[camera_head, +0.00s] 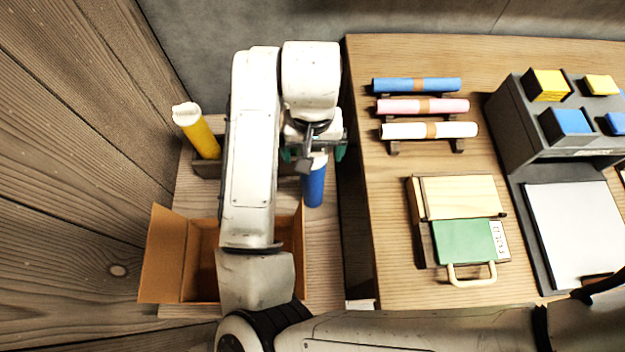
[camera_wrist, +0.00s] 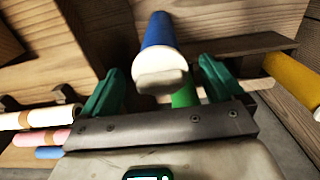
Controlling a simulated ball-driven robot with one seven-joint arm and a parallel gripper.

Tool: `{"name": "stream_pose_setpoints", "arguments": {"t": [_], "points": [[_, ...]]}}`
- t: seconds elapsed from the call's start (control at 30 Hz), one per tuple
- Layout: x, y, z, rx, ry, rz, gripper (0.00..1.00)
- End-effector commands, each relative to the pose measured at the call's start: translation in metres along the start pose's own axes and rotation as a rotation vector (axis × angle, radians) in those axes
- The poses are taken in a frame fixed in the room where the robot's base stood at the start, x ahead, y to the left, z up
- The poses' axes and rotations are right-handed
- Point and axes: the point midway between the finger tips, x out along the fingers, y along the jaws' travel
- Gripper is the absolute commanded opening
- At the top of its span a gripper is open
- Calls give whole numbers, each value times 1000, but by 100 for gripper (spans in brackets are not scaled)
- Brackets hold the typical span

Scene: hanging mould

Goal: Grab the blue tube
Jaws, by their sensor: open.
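The blue tube (camera_head: 314,188) has a white end and stands upright or nearly so by the edge of the wooden surface at the left of the table. It also shows in the wrist view (camera_wrist: 159,30), its white end toward me. My gripper (camera_head: 314,154) is over its upper end, with green fingers spread to either side. In the wrist view, my gripper (camera_wrist: 160,78) is open, and the white end lies between the fingers without clear contact. A green tube (camera_wrist: 185,96) shows partly behind the white end.
A yellow tube (camera_head: 203,140) stands in a dark holder at the left. An open cardboard box (camera_head: 165,250) lies below, partly hidden by my arm. On the table (camera_head: 385,200) are blue (camera_head: 395,85), pink (camera_head: 395,106) and white (camera_head: 400,130) rolls on rests. A wooden wall (camera_head: 70,150) bounds the left.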

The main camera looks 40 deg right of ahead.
Motion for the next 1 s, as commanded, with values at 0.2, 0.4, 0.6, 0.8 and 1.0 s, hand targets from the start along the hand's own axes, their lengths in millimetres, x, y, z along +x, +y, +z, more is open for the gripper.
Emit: {"name": "stream_pose_setpoints", "arguments": {"t": [0.2,0.4,0.6,0.8,1.0], "points": [[0,0,0,0,0,0,81],[0,0,0,-1,0,0,62],[-1,0,0,-1,0,0,43],[-1,0,0,-1,0,0,24],[0,0,0,-1,0,0,4]]}}
